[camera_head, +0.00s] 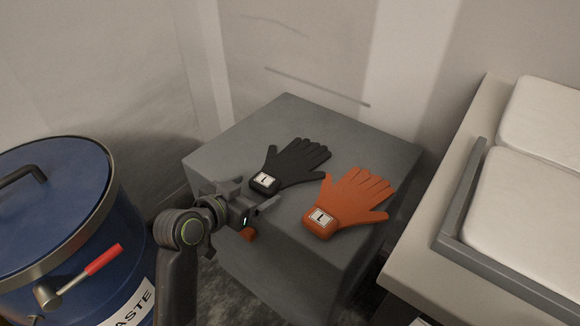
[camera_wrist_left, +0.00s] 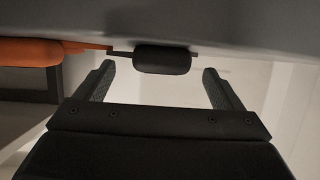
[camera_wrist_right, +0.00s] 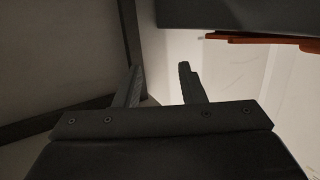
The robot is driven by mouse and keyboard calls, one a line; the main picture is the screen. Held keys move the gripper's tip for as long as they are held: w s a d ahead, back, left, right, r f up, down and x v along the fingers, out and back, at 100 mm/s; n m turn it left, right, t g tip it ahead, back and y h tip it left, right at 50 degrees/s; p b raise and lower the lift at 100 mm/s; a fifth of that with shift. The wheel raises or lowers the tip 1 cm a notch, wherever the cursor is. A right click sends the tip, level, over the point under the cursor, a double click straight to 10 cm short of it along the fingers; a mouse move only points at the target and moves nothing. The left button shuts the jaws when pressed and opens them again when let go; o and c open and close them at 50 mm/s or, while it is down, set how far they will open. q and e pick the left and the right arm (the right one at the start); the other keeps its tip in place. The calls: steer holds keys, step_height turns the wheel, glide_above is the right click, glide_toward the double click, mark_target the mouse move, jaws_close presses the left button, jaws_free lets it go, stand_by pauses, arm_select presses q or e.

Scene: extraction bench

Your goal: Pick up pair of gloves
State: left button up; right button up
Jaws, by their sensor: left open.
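A black glove (camera_head: 298,163) with a white "L" label on its cuff lies on the grey block, fingers pointing up and right. An orange glove (camera_head: 352,198), also labelled "L", lies to its right. My left gripper (camera_head: 252,194) is open at the block's left edge, just short of the black glove's cuff. In the left wrist view the black cuff (camera_wrist_left: 163,60) shows between and beyond the open fingers, and the orange glove (camera_wrist_left: 30,52) is at the left. My right gripper (camera_wrist_right: 158,78) is open and empty in the right wrist view and is not seen in the head view.
The grey block (camera_head: 350,143) stands against the wall. A blue waste drum (camera_head: 80,235) with a red-handled lever is at the left. A counter (camera_head: 415,255) with white padded pieces is at the right.

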mark_target(258, 188)
arm_select(q)
steer(key=b+x, duration=0.1)
steer(key=x, duration=0.2)
steer(key=shift+a, duration=0.1)
steer(key=shift+w+f, duration=0.15)
steer(key=shift+w, duration=0.1)
arm_select(e)
step_height(258, 188, up, 9)
steer(key=n+t, duration=0.1)
steer(key=t, duration=0.4)
steer(key=shift+w+a+t, duration=0.15)
steer(key=shift+t, duration=0.25)
steer(key=shift+r, duration=0.1)
arm_select(q)
steer(key=c, duration=1.1)
